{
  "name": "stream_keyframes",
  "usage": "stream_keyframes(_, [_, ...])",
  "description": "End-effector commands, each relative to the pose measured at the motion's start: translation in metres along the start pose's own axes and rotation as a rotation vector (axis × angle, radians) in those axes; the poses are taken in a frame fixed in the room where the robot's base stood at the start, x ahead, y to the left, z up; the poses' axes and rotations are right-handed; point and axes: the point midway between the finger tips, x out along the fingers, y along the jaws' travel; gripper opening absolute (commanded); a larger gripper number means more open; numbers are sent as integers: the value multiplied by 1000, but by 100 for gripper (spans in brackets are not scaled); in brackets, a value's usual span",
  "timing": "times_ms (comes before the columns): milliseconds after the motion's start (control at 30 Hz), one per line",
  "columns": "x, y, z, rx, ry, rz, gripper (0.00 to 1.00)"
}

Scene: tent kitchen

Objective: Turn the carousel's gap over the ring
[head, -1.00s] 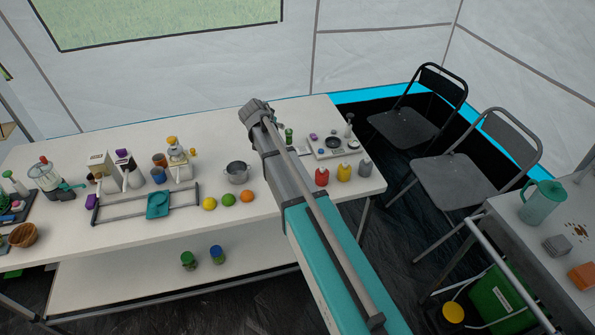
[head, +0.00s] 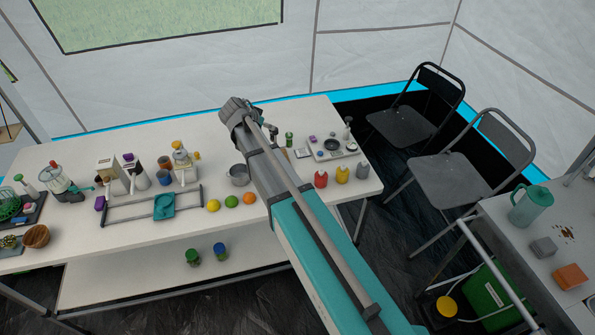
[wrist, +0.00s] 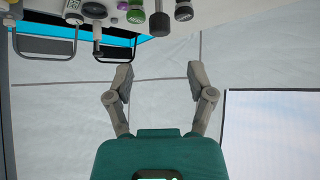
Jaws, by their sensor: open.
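My gripper (wrist: 161,72) is open and empty in the wrist view, with the tent wall behind its spread fingers. In the head view my arm reaches over the table, and the fingers cannot be made out at its far end. I cannot clearly identify the carousel, its gap or the ring. A grey tray (head: 301,154) right of my arm carries a dark round piece (head: 331,144) and small items. A dark tray (head: 36,221) at the far left carries a green domed item (head: 9,208). My arm hides part of the table between them.
A metal pot (head: 238,180) stands beside my arm. A lemon (head: 213,206), lime (head: 232,201) and orange (head: 250,198) lie near the front edge. Folding chairs (head: 460,165) stand beyond the table's right end.

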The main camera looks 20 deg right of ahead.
Motion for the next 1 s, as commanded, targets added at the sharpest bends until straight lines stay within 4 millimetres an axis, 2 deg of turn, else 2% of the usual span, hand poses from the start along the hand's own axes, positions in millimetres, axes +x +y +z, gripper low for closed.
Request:
stream_keyframes(33, [-10,1,-2,-1,0,-1,70])
stream_keyframes(433, [-56,1,-3,0,0,0,70])
stream_keyframes(500, [-51,14,4,-24,-26,10,70])
stream_keyframes(1000, [-53,79,31,-201,-213,31,70])
